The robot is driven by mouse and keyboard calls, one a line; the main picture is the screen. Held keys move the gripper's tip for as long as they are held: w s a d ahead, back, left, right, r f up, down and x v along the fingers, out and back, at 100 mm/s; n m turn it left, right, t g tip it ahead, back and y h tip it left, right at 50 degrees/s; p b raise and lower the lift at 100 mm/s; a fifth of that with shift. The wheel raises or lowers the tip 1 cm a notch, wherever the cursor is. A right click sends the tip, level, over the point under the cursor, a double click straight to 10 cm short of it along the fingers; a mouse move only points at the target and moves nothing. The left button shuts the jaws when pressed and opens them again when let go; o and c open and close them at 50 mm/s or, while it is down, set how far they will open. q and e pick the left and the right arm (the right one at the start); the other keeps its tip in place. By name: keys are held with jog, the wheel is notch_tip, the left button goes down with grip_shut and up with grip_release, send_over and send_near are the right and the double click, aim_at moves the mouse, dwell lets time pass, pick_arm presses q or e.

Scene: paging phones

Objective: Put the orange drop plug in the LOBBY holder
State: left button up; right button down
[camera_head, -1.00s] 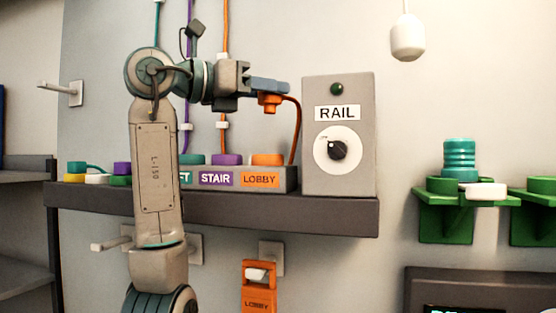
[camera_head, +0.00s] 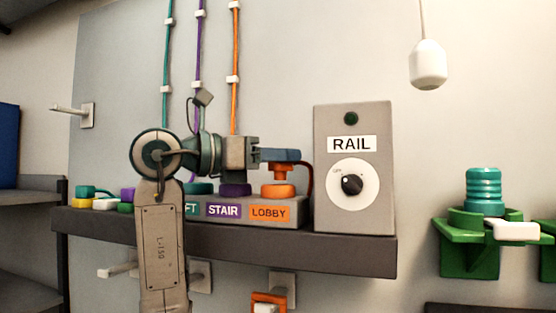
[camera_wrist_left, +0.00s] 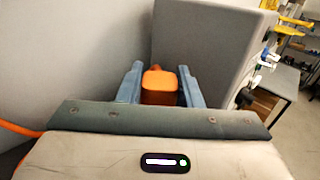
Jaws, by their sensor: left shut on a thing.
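The orange drop plug (camera_head: 280,176) is held under the blue fingers of my left gripper (camera_head: 284,156). In the left wrist view the orange plug (camera_wrist_left: 160,86) sits between both fingers (camera_wrist_left: 160,82). The plug is upright, right over the orange ring of the LOBBY holder (camera_head: 278,191), with its lower end at the ring. I cannot tell whether it is seated inside. The LOBBY label (camera_head: 269,213) is on the front of the grey holder block. My right gripper is not in view.
The purple STAIR holder (camera_head: 235,190) is just left of LOBBY. The grey RAIL box (camera_head: 353,215) stands close on the right, with the plug's cord between. The dark shelf (camera_head: 300,249) bears them. A green bracket (camera_head: 470,260) with a teal piece (camera_head: 483,190) is farther right.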

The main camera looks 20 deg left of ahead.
pick_arm(q)
jog(key=shift+a+f, duration=0.1)
jog(key=shift+f, duration=0.7)
jog(key=shift+w, duration=0.1)
jog(key=shift+f, duration=0.25)
jog(key=o, duration=1)
